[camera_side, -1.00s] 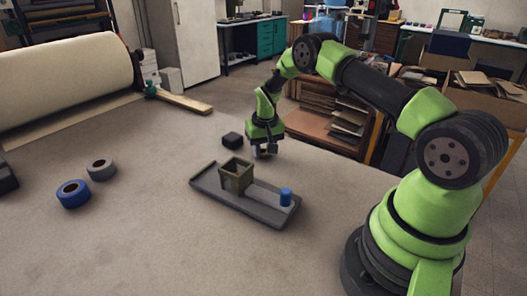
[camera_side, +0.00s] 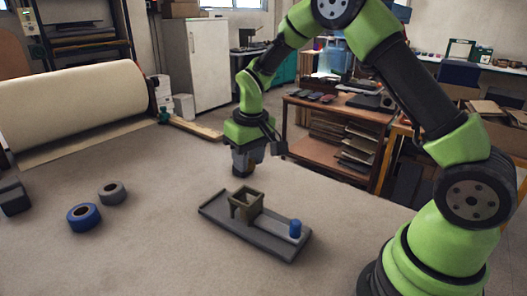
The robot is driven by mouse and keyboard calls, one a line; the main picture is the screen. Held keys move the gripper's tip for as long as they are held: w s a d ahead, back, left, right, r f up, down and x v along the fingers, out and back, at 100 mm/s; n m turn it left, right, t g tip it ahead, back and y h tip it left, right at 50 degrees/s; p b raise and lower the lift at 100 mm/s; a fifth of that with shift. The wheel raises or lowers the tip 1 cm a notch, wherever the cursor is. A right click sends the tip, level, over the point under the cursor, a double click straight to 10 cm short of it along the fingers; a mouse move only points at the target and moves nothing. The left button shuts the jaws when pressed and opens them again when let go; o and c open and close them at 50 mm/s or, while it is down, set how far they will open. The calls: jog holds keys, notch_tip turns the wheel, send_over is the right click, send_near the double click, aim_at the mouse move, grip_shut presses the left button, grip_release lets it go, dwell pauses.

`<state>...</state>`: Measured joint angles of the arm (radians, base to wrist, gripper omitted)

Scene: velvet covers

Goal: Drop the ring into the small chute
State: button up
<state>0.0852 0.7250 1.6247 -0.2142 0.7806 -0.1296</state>
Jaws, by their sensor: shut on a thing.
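My gripper (camera_side: 243,168) points down just above or at the table, behind the tray. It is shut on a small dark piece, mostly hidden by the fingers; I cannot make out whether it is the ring. The small chute (camera_side: 246,205) is an open-topped, brownish square box on legs. It stands on the left part of a dark grey tray (camera_side: 272,242), nearer the camera than my gripper. No ring shows inside the chute from this angle.
A blue tape roll (camera_side: 84,217) and a grey tape roll (camera_side: 112,193) lie at left, with a dark block (camera_side: 13,197) at the edge. A large cream roll (camera_side: 75,105) lies behind. The front of the table is clear.

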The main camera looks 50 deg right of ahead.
jog(key=shift+n, duration=0.6)
jog(key=shift+s+a+f, duration=0.25)
jog(key=shift+a+f, duration=0.15)
jog(key=shift+f, duration=0.4)
jog(key=shift+s+a+f, duration=0.2)
jog(key=shift+a+f, duration=0.25)
jog(key=shift+f, duration=0.4)
jog(key=shift+s+a+f, duration=0.25)
jog(key=shift+a+f, duration=0.15)
jog(key=shift+f, duration=0.4)
jog(key=o, duration=1)
jog(key=shift+c, duration=0.2)
jog(key=shift+r, duration=2.95)
